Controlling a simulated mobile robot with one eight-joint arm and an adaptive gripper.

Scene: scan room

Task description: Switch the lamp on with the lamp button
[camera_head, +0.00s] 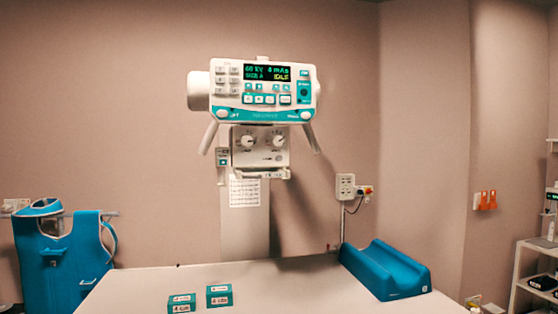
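A white and teal control head (262,92) hangs at the centre on a pale column. Its dark display (267,73) shows green and yellow text that seems to end in "IDLE". Several small buttons sit around the display, and a dark round button (304,93) is at its right. Below hangs a white box (260,147) with two round knobs (248,141) and small marks under them. I cannot tell which button is the lamp button; the labels are too small to read. No light patch shows on the table. My gripper is not in view.
A pale table (270,288) fills the lower middle, bearing two small teal boxes (219,296) and a blue cradle-shaped cushion (386,270). A blue apron (62,260) hangs at left. A shelf (530,278) stands at right. A wall outlet (345,187) has a plugged cable.

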